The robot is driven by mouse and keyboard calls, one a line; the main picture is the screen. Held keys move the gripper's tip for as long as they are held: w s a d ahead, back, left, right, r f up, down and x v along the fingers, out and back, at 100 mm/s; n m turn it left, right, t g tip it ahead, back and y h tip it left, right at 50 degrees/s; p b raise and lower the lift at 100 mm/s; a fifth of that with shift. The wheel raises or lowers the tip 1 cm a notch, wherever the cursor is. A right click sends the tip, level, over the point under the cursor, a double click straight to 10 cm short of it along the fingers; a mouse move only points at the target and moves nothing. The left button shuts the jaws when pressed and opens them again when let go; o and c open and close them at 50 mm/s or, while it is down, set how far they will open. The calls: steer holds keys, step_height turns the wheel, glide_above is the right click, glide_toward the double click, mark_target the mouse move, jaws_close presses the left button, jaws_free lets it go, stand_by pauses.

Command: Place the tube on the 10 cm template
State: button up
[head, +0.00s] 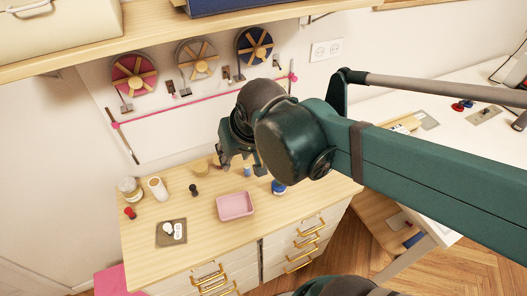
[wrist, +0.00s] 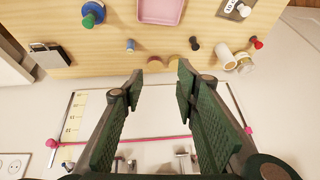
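A white cylinder with a tan top (head: 157,188), which looks like the tube, stands at the back left of the wooden worktop; it also shows in the wrist view (wrist: 222,55). A grey plate (head: 162,240), which looks like the template, lies near the worktop's front left. It carries a white label and a small white piece; the plate is partly cut off in the wrist view (wrist: 232,14), where the label seems to read 10. My gripper (head: 240,163) is above the back of the worktop, right of the cylinder. Its fingers (wrist: 160,75) are apart with nothing between them.
A jar (head: 130,190), a red piece (head: 129,213) and a black piece (head: 194,190) stand near the cylinder. A pink tray (head: 235,206) lies mid-worktop, with a blue piece (head: 279,187) to its right. A wooden shelf (head: 150,38) overhangs the back wall.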

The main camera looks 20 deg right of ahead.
steer(key=s+d+r+t, duration=0.1)
steer(key=s+d, duration=0.2)
steer(key=d, duration=0.4)
steer(key=shift+s+r+t+h, duration=0.25)
steer(key=shift+r+t+h, duration=0.15)
